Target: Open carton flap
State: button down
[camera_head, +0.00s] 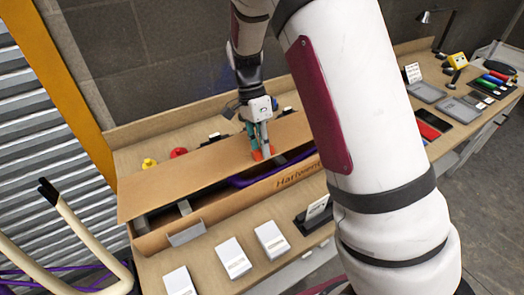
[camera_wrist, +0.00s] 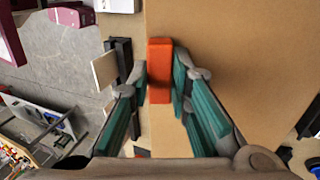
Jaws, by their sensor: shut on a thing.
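A long brown cardboard carton (camera_head: 262,190) with printing on its front wall lies on the bench. Its wide flap (camera_head: 190,170) is partly raised, and a gap along its front edge shows a purple tube and grey and dark pieces inside. The flap also fills much of the wrist view (camera_wrist: 240,60). An orange block-like tab (camera_wrist: 160,72) is at the flap, between the teal fingers of my gripper (camera_wrist: 160,88). My gripper (camera_head: 260,150) is shut on this tab near the flap's front edge. My arm hides the carton's right end.
White boxes (camera_head: 233,257) and a small sign holder (camera_head: 315,213) stand in front of the carton. Yellow (camera_head: 149,163) and red (camera_head: 178,153) items sit behind it. Devices and tools (camera_head: 450,105) cover the bench at right. A cream tubular frame (camera_head: 90,235) stands at left.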

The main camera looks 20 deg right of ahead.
jog(key=shift+w+r, duration=0.2)
jog(key=shift+r, duration=0.2)
jog(key=shift+w+a, duration=0.1)
jog(key=shift+w+r+g+b, duration=0.3)
jog(key=shift+g+b, duration=0.1)
jog(key=shift+b, duration=0.25)
jog(key=shift+w+a+r+g+b, duration=0.1)
jog(key=shift+w+r+g+b, duration=0.05)
jog(key=shift+r+g+b, duration=0.15)
jog(key=shift+w+r+g+b, duration=0.1)
jog(key=shift+w+r+b, duration=0.1)
jog(key=shift+r, duration=0.2)
jog(key=shift+w+a+r+g+b, duration=0.1)
jog(key=shift+w+r+g+b, duration=0.2)
jog(key=shift+w+b, duration=0.25)
jog(key=shift+w+r+g+b, duration=0.15)
jog(key=shift+r+g+b, duration=0.15)
jog(key=shift+r+b, duration=0.25)
